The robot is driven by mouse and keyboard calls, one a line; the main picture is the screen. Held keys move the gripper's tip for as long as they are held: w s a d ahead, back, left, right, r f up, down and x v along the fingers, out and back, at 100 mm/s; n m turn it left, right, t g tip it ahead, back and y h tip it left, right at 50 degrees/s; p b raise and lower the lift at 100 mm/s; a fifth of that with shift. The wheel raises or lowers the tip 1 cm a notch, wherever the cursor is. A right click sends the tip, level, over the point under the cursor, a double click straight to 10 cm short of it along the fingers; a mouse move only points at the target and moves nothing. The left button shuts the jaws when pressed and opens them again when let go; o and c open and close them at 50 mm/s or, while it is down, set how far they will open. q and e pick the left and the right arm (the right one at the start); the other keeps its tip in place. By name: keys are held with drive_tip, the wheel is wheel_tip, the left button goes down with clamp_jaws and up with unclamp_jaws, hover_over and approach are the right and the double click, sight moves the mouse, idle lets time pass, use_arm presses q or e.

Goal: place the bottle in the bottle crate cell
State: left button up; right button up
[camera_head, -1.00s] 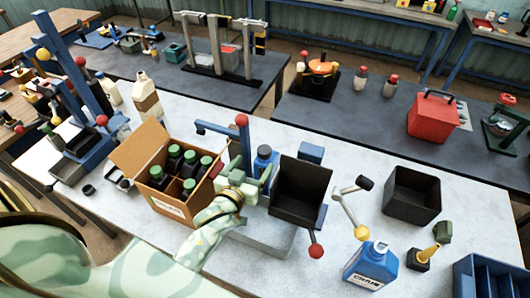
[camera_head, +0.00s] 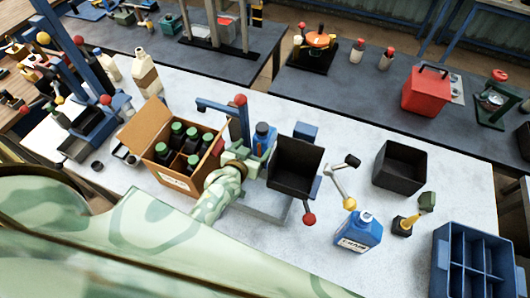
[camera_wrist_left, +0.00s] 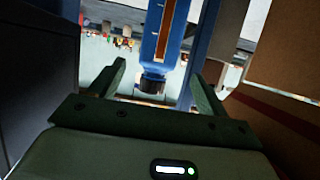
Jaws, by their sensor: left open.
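A blue bottle (camera_head: 263,140) with a dark cap stands upright beside a blue post on the bench. My left gripper (camera_head: 247,152) is open next to it, on its left side. In the left wrist view the bottle (camera_wrist_left: 160,45), with a brown strip down its side, appears between the open fingers (camera_wrist_left: 158,78), cap toward the bottom of the picture. I cannot tell how deep it sits between them; no contact shows. The blue bottle crate (camera_head: 447,245) with several cells is at the lower right. The cells I can see look empty. My right gripper is not in view.
A cardboard box (camera_head: 176,182) of green-capped bottles stands left of my gripper. A black open bin (camera_head: 293,166) is close on the right. A lever with a red knob (camera_head: 309,219), a blue jug (camera_head: 358,232) and another black bin (camera_head: 400,166) lie toward the crate.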

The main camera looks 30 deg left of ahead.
sight(259, 141)
use_arm(q)
drive_tip(key=b+x, duration=0.1)
drive_tip(key=x, duration=0.1)
drive_tip(key=shift+w+f, duration=0.15)
drive_tip(key=shift+w, duration=0.15)
drive_tip(key=b+x, duration=0.4)
drive_tip(key=b, duration=0.1)
drive_tip(key=shift+w+d+f, duration=0.1)
drive_tip(key=shift+d+f, duration=0.05)
drive_tip(key=shift+w, duration=0.45)
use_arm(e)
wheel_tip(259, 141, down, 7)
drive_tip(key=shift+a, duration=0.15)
use_arm(q)
clamp_jaws()
drive_tip(key=shift+r, duration=0.25)
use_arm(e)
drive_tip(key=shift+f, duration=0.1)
